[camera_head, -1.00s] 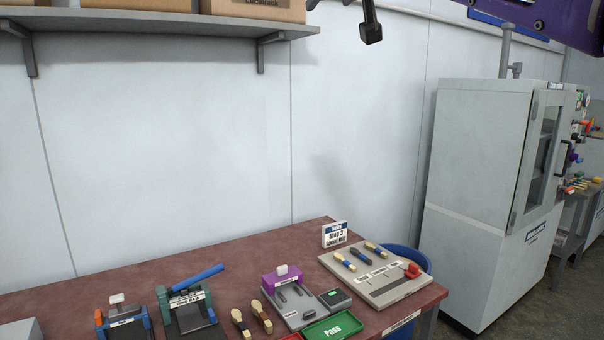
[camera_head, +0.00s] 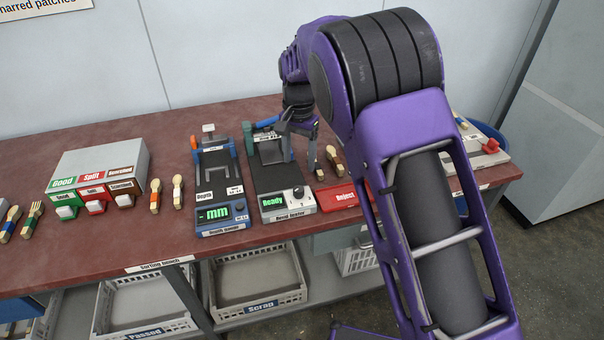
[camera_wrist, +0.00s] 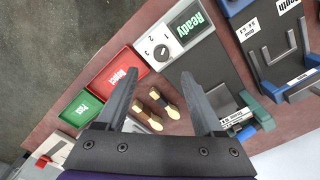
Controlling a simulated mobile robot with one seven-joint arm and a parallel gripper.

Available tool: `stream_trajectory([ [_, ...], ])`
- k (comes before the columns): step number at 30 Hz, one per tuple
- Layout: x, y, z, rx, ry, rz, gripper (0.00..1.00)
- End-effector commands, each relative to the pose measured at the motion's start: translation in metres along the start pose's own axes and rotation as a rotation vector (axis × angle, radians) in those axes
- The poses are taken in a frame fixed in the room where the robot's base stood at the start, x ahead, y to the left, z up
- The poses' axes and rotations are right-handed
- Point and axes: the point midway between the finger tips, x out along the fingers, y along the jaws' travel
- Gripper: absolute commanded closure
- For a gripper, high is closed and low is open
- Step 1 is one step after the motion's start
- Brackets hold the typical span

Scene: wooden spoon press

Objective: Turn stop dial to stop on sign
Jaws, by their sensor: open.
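The stop dial is a dark round knob (camera_head: 298,192) on the front panel of the bend tester, right of its green "Ready" display. In the wrist view the dial (camera_wrist: 161,52) is ringed by small numbers; its pointer setting is too small to read surely. My gripper (camera_wrist: 160,80) is open and empty, its two fingers spread below the dial in that picture, apart from it. In the head view my gripper (camera_head: 301,135) hangs above the back right of the bend tester (camera_head: 270,180). The sign is not visible now.
Two wooden spoons (camera_wrist: 155,112) lie below the gripper beside the red Reject tray (camera_wrist: 117,75) and green Pass tray (camera_wrist: 80,108). My arm covers the bench's right part.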

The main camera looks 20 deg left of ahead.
Motion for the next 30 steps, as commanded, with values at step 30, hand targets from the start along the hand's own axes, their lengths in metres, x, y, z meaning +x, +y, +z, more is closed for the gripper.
stream_trajectory([
  [30,0.102,-0.001,0.000,-0.004,0.001,0.000,0.47],
])
